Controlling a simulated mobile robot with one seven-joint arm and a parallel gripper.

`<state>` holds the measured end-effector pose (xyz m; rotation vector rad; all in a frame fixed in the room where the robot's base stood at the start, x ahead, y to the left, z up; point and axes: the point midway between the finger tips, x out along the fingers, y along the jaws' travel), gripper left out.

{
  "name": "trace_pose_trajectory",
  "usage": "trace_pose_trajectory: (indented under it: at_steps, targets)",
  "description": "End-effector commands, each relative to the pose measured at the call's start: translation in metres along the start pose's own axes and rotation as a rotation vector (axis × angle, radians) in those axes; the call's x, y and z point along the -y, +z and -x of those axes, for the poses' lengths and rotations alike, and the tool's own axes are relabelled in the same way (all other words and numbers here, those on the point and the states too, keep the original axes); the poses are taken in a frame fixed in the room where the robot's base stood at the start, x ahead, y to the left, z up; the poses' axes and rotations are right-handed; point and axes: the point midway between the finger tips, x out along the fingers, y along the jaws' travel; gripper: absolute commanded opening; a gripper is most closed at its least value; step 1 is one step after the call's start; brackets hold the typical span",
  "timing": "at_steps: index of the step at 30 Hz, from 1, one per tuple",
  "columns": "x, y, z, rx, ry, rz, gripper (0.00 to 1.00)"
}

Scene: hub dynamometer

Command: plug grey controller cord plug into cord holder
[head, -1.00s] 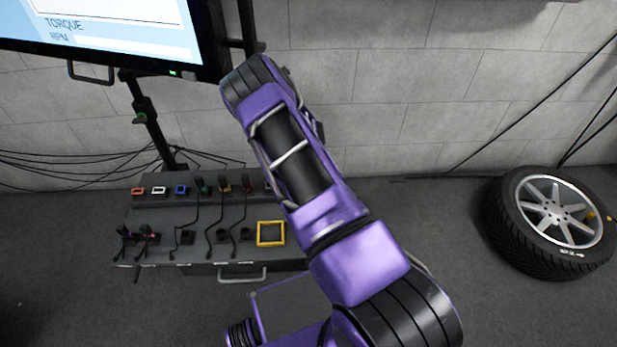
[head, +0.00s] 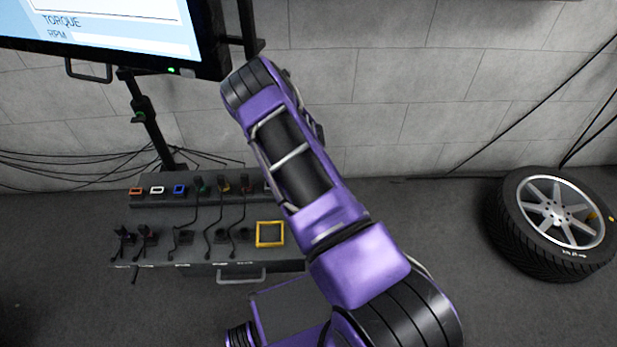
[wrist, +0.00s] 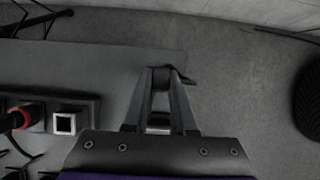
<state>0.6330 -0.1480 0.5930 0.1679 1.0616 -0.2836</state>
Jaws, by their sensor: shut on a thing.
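In the wrist view my gripper (wrist: 160,76) is shut on a small dark plug (wrist: 160,80), held between the fingertips. A short dark cord end shows just right of the fingertips. A square socket with a light grey rim (wrist: 64,123), which looks like the cord holder, sits in a dark strip to the left of my gripper. The socket looks empty, and my gripper is apart from it. In the head view my gripper and the held plug are hidden behind my purple arm.
A red-marked plug (wrist: 20,118) sits left of the grey-rimmed socket. In the head view the dark console (head: 140,205) carries a row of coloured sockets, several corded plugs and a yellow square frame (head: 270,234). A wheel (head: 552,222) lies at right; floor between is clear.

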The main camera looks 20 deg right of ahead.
Motion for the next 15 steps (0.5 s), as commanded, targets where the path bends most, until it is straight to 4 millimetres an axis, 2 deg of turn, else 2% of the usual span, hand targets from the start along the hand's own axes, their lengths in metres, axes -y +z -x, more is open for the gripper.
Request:
trace_pose_trajectory:
  at_steps: [15]
  targets:
    - [0.0,-0.007,-0.014,0.001,0.0,-0.001,0.0]
